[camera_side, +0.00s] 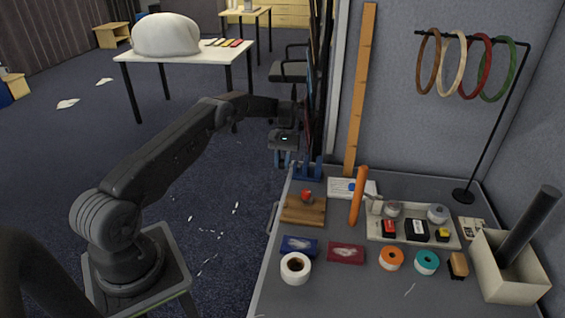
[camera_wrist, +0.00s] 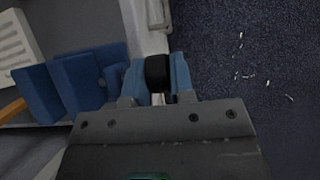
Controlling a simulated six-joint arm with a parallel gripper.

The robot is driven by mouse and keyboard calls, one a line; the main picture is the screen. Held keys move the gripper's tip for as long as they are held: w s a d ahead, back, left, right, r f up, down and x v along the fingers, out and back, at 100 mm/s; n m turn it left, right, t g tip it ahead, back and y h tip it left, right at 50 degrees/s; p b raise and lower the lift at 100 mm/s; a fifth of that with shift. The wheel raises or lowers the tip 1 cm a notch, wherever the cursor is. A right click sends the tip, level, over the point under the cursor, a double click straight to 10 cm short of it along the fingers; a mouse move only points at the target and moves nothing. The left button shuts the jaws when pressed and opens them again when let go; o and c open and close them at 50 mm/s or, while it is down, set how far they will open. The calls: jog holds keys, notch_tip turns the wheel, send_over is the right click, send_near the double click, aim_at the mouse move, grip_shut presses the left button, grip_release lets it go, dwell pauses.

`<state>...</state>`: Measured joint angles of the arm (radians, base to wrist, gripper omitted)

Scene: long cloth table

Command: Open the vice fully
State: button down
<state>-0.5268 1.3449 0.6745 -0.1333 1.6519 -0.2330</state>
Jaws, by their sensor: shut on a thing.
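The blue vice (camera_side: 308,168) stands at the back left corner of the grey table. In the wrist view its blue blocks (camera_wrist: 84,80) lie left of my gripper, with a narrow dark line between two of them; how far its jaws are apart I cannot tell. My gripper (camera_side: 283,161) is at the table's left edge, just left of the vice, fingers pointing down. In the wrist view my gripper (camera_wrist: 158,78) has its blue fingers on both sides of a black knob (camera_wrist: 158,70) and is shut on it. The knob's link to the vice is hidden.
A tall wooden plank (camera_side: 360,90) and several dark upright rods stand behind the vice. A wooden board (camera_side: 303,213) with a red object lies in front of it. A white panel (camera_side: 345,191) lies right of it. Open carpet is left of the table.

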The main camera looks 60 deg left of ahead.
dwell(0.4)
jog(key=c, duration=1.3)
grip_release()
jog(key=shift+o, duration=0.2)
notch_tip(320, 180, up, 10)
jog(key=w+a, duration=0.1)
jog(key=shift+f, duration=0.2)
jog(key=shift+w, duration=0.1)
